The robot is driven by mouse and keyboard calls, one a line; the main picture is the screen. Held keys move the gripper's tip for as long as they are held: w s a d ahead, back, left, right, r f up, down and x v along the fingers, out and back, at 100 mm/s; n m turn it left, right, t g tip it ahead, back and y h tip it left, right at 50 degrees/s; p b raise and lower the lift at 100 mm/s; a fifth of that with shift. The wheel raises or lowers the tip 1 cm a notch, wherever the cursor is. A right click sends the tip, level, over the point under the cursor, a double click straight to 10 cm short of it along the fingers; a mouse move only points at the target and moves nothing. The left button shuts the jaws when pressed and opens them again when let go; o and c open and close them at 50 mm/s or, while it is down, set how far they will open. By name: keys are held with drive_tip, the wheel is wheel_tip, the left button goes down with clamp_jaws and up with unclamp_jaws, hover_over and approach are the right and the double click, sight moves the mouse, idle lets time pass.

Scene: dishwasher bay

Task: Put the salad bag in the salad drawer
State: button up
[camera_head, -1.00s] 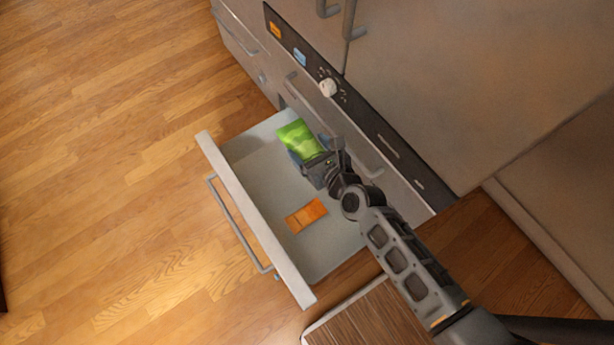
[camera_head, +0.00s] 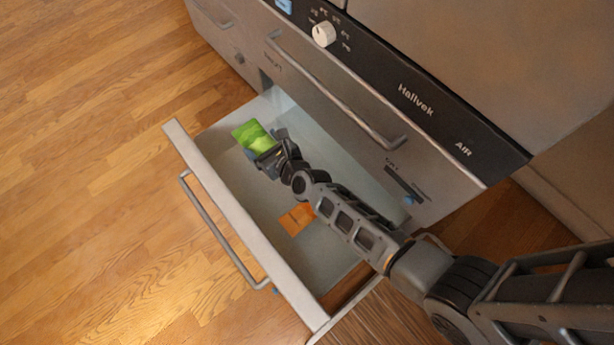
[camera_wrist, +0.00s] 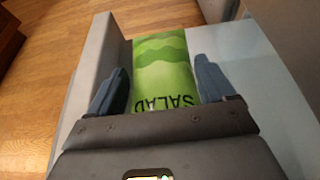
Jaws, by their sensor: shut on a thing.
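The green salad bag (camera_head: 252,136) is in my gripper (camera_head: 262,156), over the far-left part of the open drawer (camera_head: 318,262). In the wrist view the bag (camera_wrist: 165,72) sits between the two blue fingers of my gripper (camera_wrist: 160,90), with the word SALAD reading upside down. My gripper is shut on the bag. I cannot tell whether the bag touches the drawer floor.
An orange packet (camera_head: 297,218) lies flat on the drawer floor. The drawer's front wall with its bar handle (camera_head: 222,232) faces the wooden floor (camera_head: 90,190). A closed drawer with a handle (camera_head: 335,92) and a control panel (camera_head: 400,80) stand above the open drawer.

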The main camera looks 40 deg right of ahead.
drive_tip(key=shift+w+f+b, duration=0.3)
drive_tip(key=shift+f+b, duration=0.4)
drive_tip(key=shift+f, duration=0.25)
drive_tip(key=shift+w+f+b, duration=0.25)
drive_tip(key=shift+f+b, duration=0.45)
drive_tip(key=shift+f, duration=0.2)
drive_tip(key=shift+w+f+b, duration=0.3)
drive_tip(key=shift+f+b, duration=0.4)
drive_tip(key=shift+f, duration=0.25)
drive_tip(key=w+f+b, duration=0.1)
drive_tip(key=f+b, duration=0.4)
drive_tip(key=f, duration=0.2)
drive_tip(key=w+d+f+b, duration=0.1)
drive_tip(key=f+b, duration=0.5)
drive_tip(key=f, duration=0.1)
drive_tip(key=w+d+f+b, duration=0.1)
drive_tip(key=f+b, duration=0.4)
drive_tip(key=f, duration=0.2)
drive_tip(key=shift+w+f+b, duration=0.25)
drive_tip(key=shift+f+b, duration=0.1)
drive_tip(key=shift+f, duration=0.05)
drive_tip(key=o, duration=1.1)
drive_tip(key=shift+c, duration=0.2)
drive_tip(key=shift+s, duration=0.1)
